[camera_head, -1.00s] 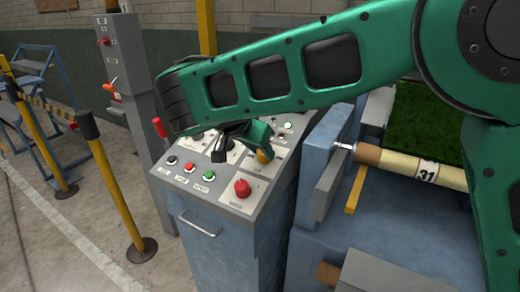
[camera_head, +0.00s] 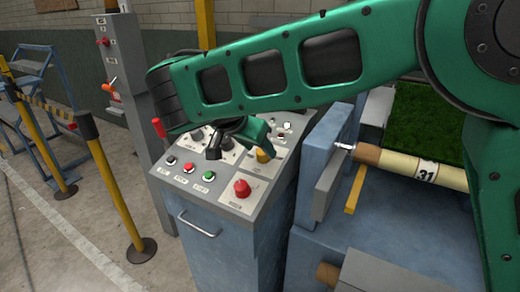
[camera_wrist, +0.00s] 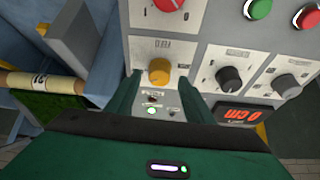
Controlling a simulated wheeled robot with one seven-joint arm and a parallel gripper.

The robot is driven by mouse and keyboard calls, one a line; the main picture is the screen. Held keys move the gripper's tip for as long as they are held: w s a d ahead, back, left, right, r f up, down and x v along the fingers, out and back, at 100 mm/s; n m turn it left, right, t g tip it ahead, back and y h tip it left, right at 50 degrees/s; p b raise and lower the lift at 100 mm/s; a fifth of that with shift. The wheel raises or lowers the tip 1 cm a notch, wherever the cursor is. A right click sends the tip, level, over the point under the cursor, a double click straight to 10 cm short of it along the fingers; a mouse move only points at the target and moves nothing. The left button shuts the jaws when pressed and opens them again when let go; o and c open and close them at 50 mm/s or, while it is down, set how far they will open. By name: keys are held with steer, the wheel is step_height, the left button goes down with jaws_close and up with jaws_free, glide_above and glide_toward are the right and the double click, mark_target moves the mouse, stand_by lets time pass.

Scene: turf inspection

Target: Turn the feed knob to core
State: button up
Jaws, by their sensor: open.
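A yellow knob (camera_wrist: 160,71) sits on a pale labelled plate on the sloped control panel; its label is too small to read surely. In the head view the yellow knob (camera_head: 263,155) shows just under the green finger. My gripper (camera_wrist: 160,84) is open, with its two green fingers on either side of the yellow knob in the wrist view; I cannot tell whether they touch it. In the head view my gripper (camera_head: 242,138) is over the panel, partly hidden by my arm. A black knob (camera_wrist: 229,78) and another black knob (camera_wrist: 286,86) stand beside the yellow one.
A red mushroom button (camera_head: 242,188) and red and green push buttons (camera_head: 209,176) are on the panel's near side. A lit display (camera_wrist: 238,116) reads 0 cm. A roller marked 31 (camera_head: 420,168) and green turf (camera_head: 430,120) lie right of the console.

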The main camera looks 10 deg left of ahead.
steer(key=v, duration=0.9)
steer(key=shift+r, duration=0.1)
